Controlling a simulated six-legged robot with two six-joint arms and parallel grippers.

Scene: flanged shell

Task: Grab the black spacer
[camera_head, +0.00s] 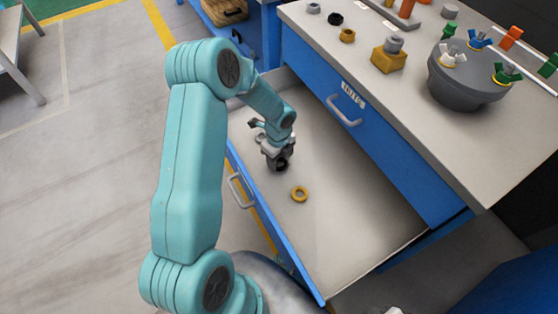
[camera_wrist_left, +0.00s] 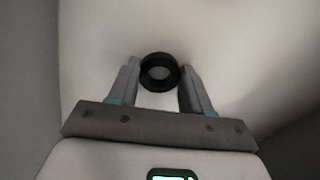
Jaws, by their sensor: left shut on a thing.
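The black spacer (camera_wrist_left: 159,84) is a short dark ring. In the left wrist view it sits between the two fingertips of my left gripper (camera_wrist_left: 159,78), which is shut on it. In the head view my left gripper (camera_head: 276,163) reaches down into the open drawer (camera_head: 340,240), and the dark spacer (camera_head: 280,165) shows at its fingertips. I cannot tell whether the spacer touches the drawer floor. My right gripper is not in view.
A yellow ring (camera_head: 299,194) lies in the drawer near my left gripper. The blue workbench (camera_head: 410,130) holds another black ring (camera_head: 335,19), a yellow block (camera_head: 388,59) and a grey flanged shell (camera_head: 465,85) with coloured clips. The drawer's right part is clear.

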